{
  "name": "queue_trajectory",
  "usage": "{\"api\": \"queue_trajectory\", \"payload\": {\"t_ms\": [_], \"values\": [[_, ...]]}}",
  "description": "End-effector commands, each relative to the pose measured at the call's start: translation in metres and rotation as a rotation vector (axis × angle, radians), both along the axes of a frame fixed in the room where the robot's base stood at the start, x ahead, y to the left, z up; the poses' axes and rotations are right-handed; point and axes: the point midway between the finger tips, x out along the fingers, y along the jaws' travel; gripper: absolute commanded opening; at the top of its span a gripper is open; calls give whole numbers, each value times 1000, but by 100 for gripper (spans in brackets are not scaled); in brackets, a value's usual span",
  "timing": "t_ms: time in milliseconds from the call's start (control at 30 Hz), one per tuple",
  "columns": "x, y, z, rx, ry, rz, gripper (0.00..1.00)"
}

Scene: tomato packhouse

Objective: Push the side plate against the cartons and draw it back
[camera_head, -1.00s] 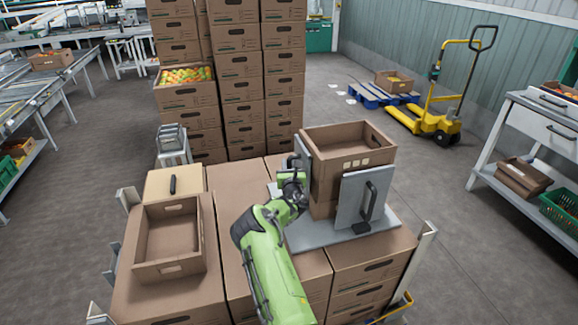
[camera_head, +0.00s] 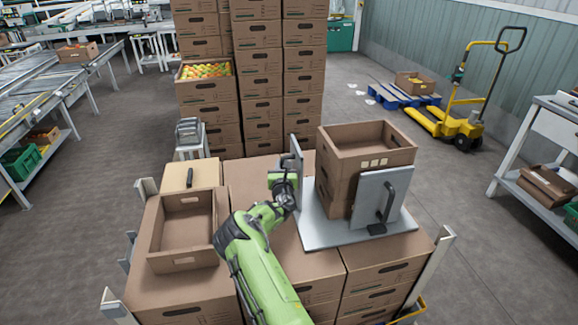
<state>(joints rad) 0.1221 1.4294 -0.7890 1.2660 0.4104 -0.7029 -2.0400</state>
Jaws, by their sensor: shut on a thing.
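A grey upright side plate (camera_head: 297,162) stands at the left of the small carton stack (camera_head: 338,190) on a flat grey base plate (camera_head: 325,235). A gap shows between this plate and the cartons. My gripper (camera_head: 287,186) is at the plate's left face, shut on its handle, which is mostly hidden by the gripper. A second grey plate (camera_head: 372,196) with a dark handle (camera_head: 387,203) stands at the front right of the cartons, close to them. The top carton (camera_head: 343,167) is open and looks empty.
Closed cartons (camera_head: 250,170) form the surface below. An open empty carton (camera_head: 162,240) and a tan box with a black handle (camera_head: 190,178) are at left. Tall carton stacks (camera_head: 256,98) stand behind. A yellow pallet truck (camera_head: 458,125) is at the back right.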

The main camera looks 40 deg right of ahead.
Motion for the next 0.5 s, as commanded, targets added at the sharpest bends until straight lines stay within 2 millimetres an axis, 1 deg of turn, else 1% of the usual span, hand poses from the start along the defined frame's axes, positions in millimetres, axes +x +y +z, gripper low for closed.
{"api": "queue_trajectory", "payload": {"t_ms": [33, 133, 167, 200, 267, 500], "values": [[3, 4, 0, 3, -4, 11, 0], [4, 5, 0, 3, -4, 13, 0], [4, 5, 0, 3, -4, 13, 27], [4, 5, 0, 3, -4, 14, 33], [4, 5, 0, 3, -4, 13, 42], [2, 3, 0, 2, -3, 8, 43]]}}
